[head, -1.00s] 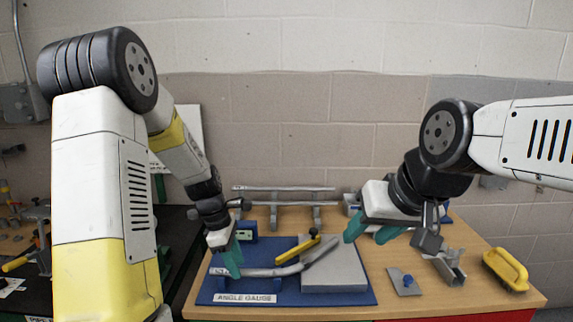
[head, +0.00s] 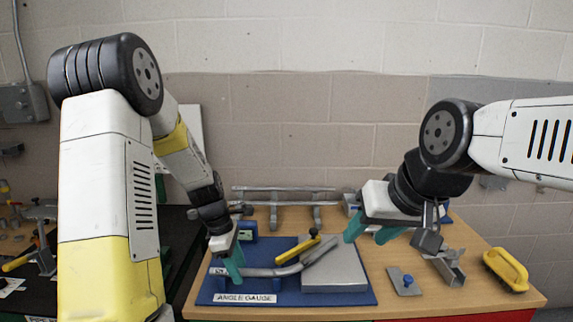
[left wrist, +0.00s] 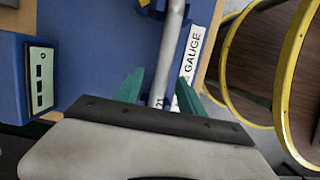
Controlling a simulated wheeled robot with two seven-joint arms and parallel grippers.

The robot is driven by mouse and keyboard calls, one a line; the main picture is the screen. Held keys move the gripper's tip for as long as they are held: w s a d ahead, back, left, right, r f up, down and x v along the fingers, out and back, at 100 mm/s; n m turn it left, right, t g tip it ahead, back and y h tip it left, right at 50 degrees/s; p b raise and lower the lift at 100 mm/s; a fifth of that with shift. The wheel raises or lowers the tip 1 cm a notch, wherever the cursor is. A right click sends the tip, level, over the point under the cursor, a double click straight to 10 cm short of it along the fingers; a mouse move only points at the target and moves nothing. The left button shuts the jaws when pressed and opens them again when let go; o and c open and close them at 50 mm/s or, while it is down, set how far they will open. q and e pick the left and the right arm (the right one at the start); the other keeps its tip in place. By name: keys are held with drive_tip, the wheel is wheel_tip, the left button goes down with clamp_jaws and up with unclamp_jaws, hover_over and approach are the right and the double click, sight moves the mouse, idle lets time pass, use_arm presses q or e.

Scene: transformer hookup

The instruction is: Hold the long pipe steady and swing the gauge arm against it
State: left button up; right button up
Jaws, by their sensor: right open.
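The long pipe (head: 262,272) is grey and bent. It lies over a blue board (head: 285,298) labelled ANGLE GAUGE, its bent right end over a grey plate (head: 340,278). The gauge arm, with a yellow handle (head: 298,250) and black knob, lies slantwise just behind the bend; I cannot tell whether they touch. My left gripper (head: 236,272) is open at the straight left part. In the left wrist view the pipe (left wrist: 170,50) runs between its green fingers (left wrist: 160,92), with gaps at the sides. My right gripper (head: 367,236) is open and empty above the plate's back right.
A pipe rack (head: 285,200) stands at the back. A small blue box (head: 246,230) stands behind the board's left part. At right are a grey plate with a blue knob (head: 406,282), a metal channel (head: 447,268) and a yellow-handled brush (head: 506,268).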

use_arm(q)
drive_tip(key=v, duration=0.8)
drive_tip(key=shift+r, duration=0.1)
drive_tip(key=s+d+r+m+t, duration=0.1)
drive_tip(key=s+r+m+t, duration=0.5)
drive_tip(key=s+r+m, duration=1)
drive_tip(key=s+m, duration=0.2)
drive_tip(key=shift+s+m+y, duration=0.15)
drive_tip(key=shift+m+y, duration=0.15)
